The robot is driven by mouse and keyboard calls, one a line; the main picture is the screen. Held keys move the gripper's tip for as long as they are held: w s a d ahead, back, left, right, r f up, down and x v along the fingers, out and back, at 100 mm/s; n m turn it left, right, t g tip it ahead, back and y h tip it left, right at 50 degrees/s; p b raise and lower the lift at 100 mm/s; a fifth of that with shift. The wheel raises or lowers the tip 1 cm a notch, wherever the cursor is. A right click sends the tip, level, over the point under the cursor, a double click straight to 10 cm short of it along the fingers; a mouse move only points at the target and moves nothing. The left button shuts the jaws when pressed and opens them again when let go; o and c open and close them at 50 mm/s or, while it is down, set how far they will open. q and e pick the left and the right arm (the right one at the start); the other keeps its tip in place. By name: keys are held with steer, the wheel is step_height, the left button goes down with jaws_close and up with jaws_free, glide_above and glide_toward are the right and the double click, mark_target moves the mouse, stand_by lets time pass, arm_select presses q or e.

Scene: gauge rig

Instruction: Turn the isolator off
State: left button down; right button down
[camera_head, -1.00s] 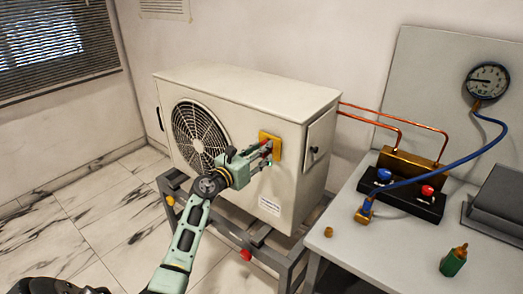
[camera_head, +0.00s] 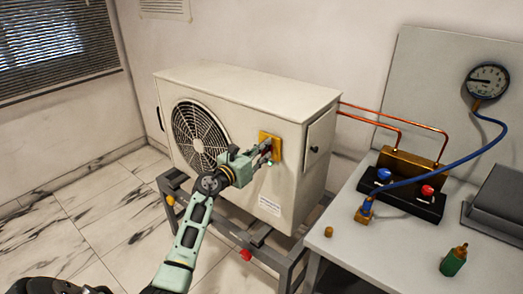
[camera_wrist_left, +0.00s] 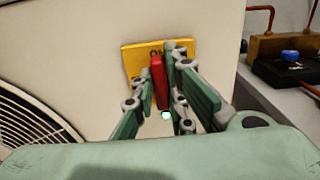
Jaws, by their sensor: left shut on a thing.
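The isolator is a yellow plate (camera_head: 275,143) on the front of the white outdoor unit, right of the fan grille. In the left wrist view the yellow plate (camera_wrist_left: 129,58) carries a red handle (camera_wrist_left: 158,82) that points roughly upright, with partly covered lettering above it. My left gripper (camera_head: 266,153) is at the plate. In the left wrist view its green fingers (camera_wrist_left: 160,90) stand on both sides of the red handle and are shut on it. My right gripper is not in view.
The white outdoor unit (camera_head: 225,90) stands on a grey frame. To the right, a table (camera_head: 390,240) holds a brass manifold (camera_head: 415,167) with blue and red knobs, a blue hose (camera_head: 440,172) and a green bottle (camera_head: 454,260). A gauge (camera_head: 487,82) hangs on the back panel.

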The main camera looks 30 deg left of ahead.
arm_select(q)
steer(key=n+p, duration=0.2)
steer(key=n, duration=0.4)
steer(key=n+p, duration=0.3)
steer(key=n, duration=0.2)
steer(key=a+f+n+p, duration=0.1)
steer(key=n+p, duration=0.2)
steer(key=n, duration=0.3)
steer(key=shift+n, duration=0.3)
steer(key=shift+f+n, duration=0.1)
steer(key=shift+n, duration=0.2)
stand_by(0.4)
steer(key=c, duration=1.8)
jaws_free()
steer(key=shift+o, duration=0.2)
steer(key=shift+s, duration=0.1)
